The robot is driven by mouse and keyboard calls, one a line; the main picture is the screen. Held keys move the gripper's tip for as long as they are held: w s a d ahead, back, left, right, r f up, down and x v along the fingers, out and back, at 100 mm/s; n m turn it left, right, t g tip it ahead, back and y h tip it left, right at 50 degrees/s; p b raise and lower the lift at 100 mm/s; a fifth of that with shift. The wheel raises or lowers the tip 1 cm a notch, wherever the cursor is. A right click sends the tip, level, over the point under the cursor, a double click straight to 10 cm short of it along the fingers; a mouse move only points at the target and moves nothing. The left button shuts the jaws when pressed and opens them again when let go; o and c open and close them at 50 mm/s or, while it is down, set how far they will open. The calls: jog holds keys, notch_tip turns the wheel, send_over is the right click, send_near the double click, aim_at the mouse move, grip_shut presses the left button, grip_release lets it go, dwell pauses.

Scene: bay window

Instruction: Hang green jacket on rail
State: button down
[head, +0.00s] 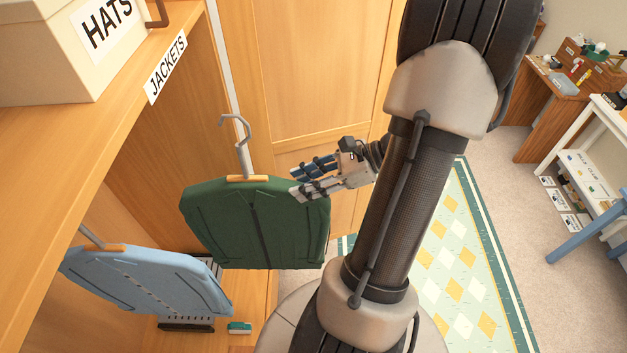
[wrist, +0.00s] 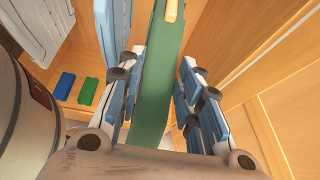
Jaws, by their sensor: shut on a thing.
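The green jacket (head: 258,228) hangs upright on a hanger with an orange bar and a grey hook (head: 237,130), in front of the open wardrobe. I see no rail inside the hook. My gripper (head: 297,184) is shut on the jacket's upper right edge. In the wrist view the green jacket (wrist: 155,100) runs edge-on between the fingers of my gripper (wrist: 157,72). A light blue jacket (head: 150,281) hangs lower left in the wardrobe; it also shows in the wrist view (wrist: 115,45). The rail is not visible; the shelf covers that area in the head view.
A shelf (head: 100,130) with a JACKETS label (head: 166,68) bears a HATS box (head: 60,50) above the jackets. A small green item (head: 240,327) lies on the wardrobe floor. A wooden panel (head: 300,70) stands behind. A patterned rug (head: 460,260) lies right of my arm.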

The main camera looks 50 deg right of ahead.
aim_at(202, 187)
jog(key=w+a+b, duration=0.1)
jog(key=w+a, duration=0.3)
jog(key=w, duration=0.2)
jog(key=w+a+b, duration=0.1)
jog(key=w+a, duration=0.4)
jog(key=w, duration=0.1)
jog(key=w+a, duration=0.4)
jog(key=w, duration=0.2)
jog(key=shift+a+b, duration=0.15)
jog(key=shift+b, duration=0.25)
jog(key=shift+w+a, duration=0.3)
jog(key=shift+w, duration=0.2)
jog(key=shift+r+p, duration=0.1)
jog(key=shift+p, duration=0.45)
jog(key=shift+b, duration=0.3)
